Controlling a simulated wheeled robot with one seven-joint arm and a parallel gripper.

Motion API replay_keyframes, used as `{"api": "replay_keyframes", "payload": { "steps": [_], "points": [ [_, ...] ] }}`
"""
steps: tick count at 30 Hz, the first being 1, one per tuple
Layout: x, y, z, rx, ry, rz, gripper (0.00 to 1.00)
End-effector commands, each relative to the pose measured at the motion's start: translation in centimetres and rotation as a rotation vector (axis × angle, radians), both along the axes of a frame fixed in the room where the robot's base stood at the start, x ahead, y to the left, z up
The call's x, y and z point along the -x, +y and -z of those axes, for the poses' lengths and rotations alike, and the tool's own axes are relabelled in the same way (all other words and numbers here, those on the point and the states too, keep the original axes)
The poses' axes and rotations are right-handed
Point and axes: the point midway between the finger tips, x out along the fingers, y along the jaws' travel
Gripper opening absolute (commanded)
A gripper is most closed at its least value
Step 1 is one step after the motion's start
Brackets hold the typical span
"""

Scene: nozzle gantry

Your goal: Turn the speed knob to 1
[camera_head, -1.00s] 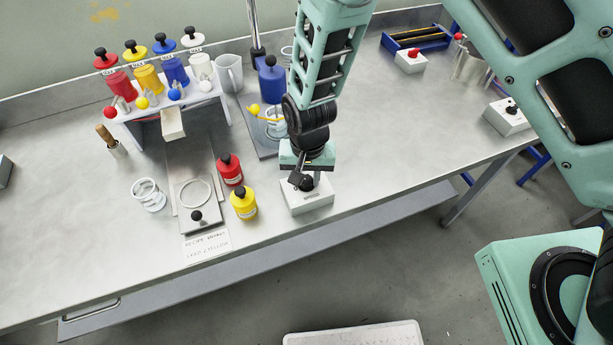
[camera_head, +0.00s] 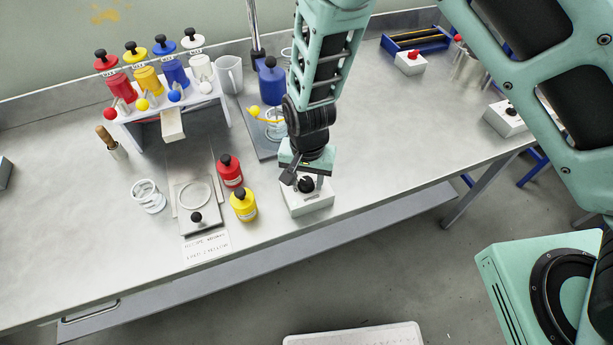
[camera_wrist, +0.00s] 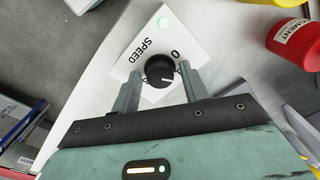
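The speed knob (camera_wrist: 160,73) is a round black knob on a white box (camera_head: 308,202) at the front edge of the bench. The wrist view shows the word SPEED, a 0 beside the knob and a lit green lamp. A short white mark on the knob sits on its lower right side; other scale marks are hard to read. My gripper (camera_wrist: 161,84) is over the box, its two fingers apart on either side of the knob, with what look like small gaps. The knob also shows under my gripper (camera_head: 303,182) in the head view (camera_head: 306,185).
A yellow bottle (camera_head: 243,204) and a red bottle (camera_head: 230,170) stand just left of the box. A scale plate (camera_head: 205,217) lies further left. A box with a red button (camera_head: 410,62) stands at the back right. The bench right of the knob box is clear.

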Motion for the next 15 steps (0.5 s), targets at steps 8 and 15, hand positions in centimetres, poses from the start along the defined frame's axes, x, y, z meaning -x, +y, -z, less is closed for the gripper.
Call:
{"api": "replay_keyframes", "payload": {
  "steps": [8, 15],
  "points": [
    [0.0, 0.0, 0.0, 0.0, 0.0, -0.001, 0.51],
    [-0.1, 0.1, -1.8, -0.003, -0.004, -0.001, 0.51]
  ]
}}
